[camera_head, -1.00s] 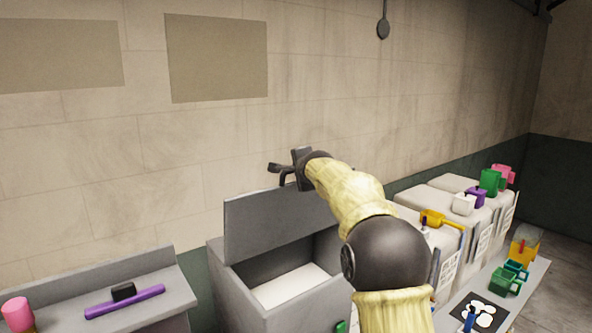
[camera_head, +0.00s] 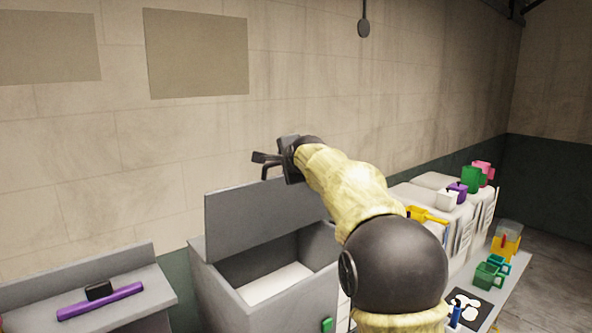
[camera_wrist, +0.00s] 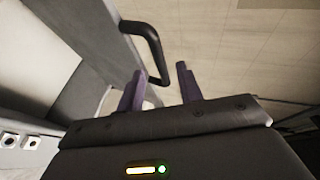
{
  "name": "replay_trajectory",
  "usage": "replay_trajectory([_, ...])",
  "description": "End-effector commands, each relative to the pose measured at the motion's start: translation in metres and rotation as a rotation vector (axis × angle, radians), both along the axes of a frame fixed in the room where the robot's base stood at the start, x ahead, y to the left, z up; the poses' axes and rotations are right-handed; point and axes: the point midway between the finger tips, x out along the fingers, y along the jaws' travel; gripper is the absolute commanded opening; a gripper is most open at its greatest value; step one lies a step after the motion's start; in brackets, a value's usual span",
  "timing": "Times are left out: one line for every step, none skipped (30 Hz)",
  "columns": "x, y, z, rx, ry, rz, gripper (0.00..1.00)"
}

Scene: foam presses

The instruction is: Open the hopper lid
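The grey hopper (camera_head: 219,287) stands in the middle of the head view, its top open and white material (camera_head: 275,283) inside. Its lid (camera_head: 262,219) stands raised, roughly upright, at the back of the opening. My gripper (camera_head: 262,164) is above the lid's top edge. In the wrist view the dark lid handle (camera_wrist: 143,38) curves out from the grey lid (camera_wrist: 72,28). My gripper's two purple fingers (camera_wrist: 160,85) are apart. The handle's near end is close to the left finger; I cannot tell whether they touch. Nothing is clamped between the fingers.
A grey bench (camera_head: 152,290) with a purple bar (camera_head: 100,302) is at left. White bins (camera_head: 428,195) with coloured scoops and cups line the right wall side. A low table (camera_head: 497,311) with green cups (camera_head: 489,276) is at lower right.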

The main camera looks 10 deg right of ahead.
Motion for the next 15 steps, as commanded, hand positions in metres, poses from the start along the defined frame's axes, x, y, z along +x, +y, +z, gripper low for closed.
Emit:
replay_trajectory([-0.010, -0.001, 0.000, -0.001, -0.003, 0.000, 0.36])
replay_trajectory([-0.015, -0.001, 0.001, -0.001, -0.002, 0.000, 0.36])
replay_trajectory([-0.021, -0.001, 0.004, -0.002, -0.003, -0.001, 0.36])
replay_trajectory([-0.026, -0.002, 0.005, -0.002, -0.002, -0.001, 0.36])
replay_trajectory([-0.032, -0.002, 0.006, -0.001, -0.002, 0.000, 0.36])
replay_trajectory([-0.039, -0.002, 0.009, -0.001, -0.003, -0.001, 0.36])
replay_trajectory([-0.044, -0.003, 0.011, -0.001, -0.003, -0.001, 0.36])
replay_trajectory([-0.050, -0.003, 0.013, -0.001, -0.003, 0.000, 0.36])
replay_trajectory([-0.057, -0.003, 0.015, -0.001, -0.004, 0.000, 0.36])
replay_trajectory([-0.062, -0.003, 0.017, -0.001, -0.004, 0.000, 0.36])
replay_trajectory([-0.068, -0.003, 0.019, -0.001, -0.002, 0.000, 0.36])
replay_trajectory([-0.076, -0.004, 0.022, -0.001, -0.003, 0.000, 0.36])
replay_trajectory([-0.081, -0.004, 0.023, 0.000, -0.002, -0.001, 0.36])
replay_trajectory([-0.086, -0.005, 0.025, 0.000, -0.002, -0.001, 0.36])
replay_trajectory([-0.092, -0.005, 0.028, 0.000, -0.002, -0.001, 0.36])
